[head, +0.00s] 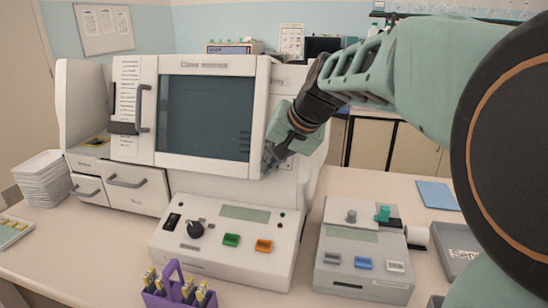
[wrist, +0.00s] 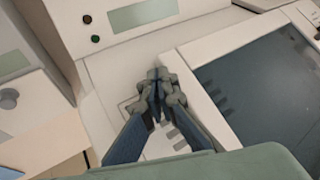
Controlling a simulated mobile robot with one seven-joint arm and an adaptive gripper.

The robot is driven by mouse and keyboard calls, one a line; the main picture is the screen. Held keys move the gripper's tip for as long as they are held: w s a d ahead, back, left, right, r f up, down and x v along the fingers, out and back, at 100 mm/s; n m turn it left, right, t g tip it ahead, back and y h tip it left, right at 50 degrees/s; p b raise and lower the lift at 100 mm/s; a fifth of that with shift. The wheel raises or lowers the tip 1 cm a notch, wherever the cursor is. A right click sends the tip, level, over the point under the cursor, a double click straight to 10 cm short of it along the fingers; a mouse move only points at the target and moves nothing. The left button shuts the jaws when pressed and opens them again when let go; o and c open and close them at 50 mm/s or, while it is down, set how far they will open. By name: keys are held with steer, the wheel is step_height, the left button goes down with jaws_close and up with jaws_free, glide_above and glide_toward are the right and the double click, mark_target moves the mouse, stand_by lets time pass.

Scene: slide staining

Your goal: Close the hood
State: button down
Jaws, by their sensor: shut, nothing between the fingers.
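The hood (head: 260,115) is a white-framed panel with a dark window on the front of the white staining machine. In the head view it stands upright, with a dark handle (head: 144,108) on its left side. It also shows in the wrist view (wrist: 202,85), at the right, with its dark window. My gripper (head: 270,160) is at the hood's lower right edge. In the wrist view my gripper (wrist: 157,82) has its fingertips together and empty, close beside the hood frame. I cannot tell whether the fingers touch it.
A control console (head: 226,240) with a knob and coloured buttons stands below the hood. A second small instrument (head: 364,252) is to its right. A purple rack (head: 178,290) of vials sits at the front. White stacked trays (head: 42,180) are at the left.

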mark_target(168, 156)
steer(key=w+a+p, duration=0.2)
steer(key=a+p, duration=0.1)
steer(key=a, duration=0.5)
steer(key=w+a+p, duration=0.3)
steer(key=a, duration=0.6)
steer(key=w+a+p, duration=0.2)
steer(key=w+a, duration=0.1)
steer(key=a, duration=0.5)
steer(key=shift+a+p, duration=0.15)
steer(key=shift+p, duration=0.25)
